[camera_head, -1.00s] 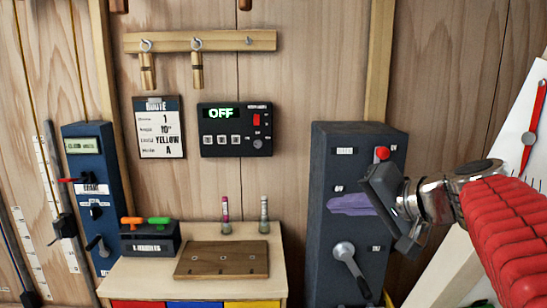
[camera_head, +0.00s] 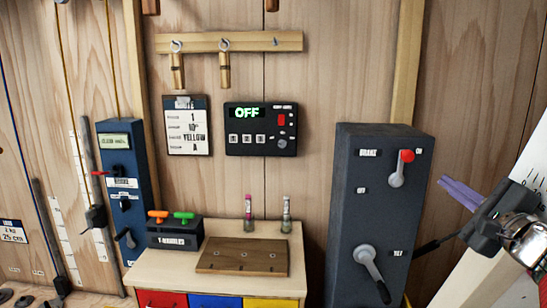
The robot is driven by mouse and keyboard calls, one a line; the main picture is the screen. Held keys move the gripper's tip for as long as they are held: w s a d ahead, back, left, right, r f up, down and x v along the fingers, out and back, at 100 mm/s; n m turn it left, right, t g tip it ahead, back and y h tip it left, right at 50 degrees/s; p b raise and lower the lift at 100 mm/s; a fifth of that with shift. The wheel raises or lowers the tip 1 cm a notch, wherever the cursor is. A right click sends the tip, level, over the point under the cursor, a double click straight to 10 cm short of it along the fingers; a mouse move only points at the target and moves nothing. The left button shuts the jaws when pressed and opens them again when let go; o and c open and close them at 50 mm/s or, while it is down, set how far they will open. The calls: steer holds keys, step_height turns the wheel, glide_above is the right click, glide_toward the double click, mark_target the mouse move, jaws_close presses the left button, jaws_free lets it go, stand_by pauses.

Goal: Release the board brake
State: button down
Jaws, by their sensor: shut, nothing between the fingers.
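The brake lever (camera_head: 397,179) is on the front of a dark grey box (camera_head: 350,225) on the right. It has a grey arm and a red knob, tilted up and slightly right toward the "ON" mark. The "BRAKE" label (camera_head: 368,154) is at its upper left, and the "OFF" mark (camera_head: 362,190) is left of and below the knob. My gripper (camera_head: 462,193), with purple finger ends, is right of the box at about the lever's height. It is shut and empty, and apart from the lever.
A larger grey crank handle (camera_head: 372,270) is lower on the same box. A white tilted board (camera_head: 505,205) stands behind my gripper. A display unit (camera_head: 261,129) reading "OFF" hangs on the wooden wall. A small cabinet (camera_head: 285,287) with coloured drawers stands left of the box.

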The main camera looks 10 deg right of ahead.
steer(key=shift+w, duration=0.1)
stand_by(0.3)
glide_toward(403, 169)
step_height(403, 169, up, 3)
steer(key=w+d, duration=0.2)
steer(key=shift+w+r, duration=0.3)
steer(key=shift+w, duration=0.25)
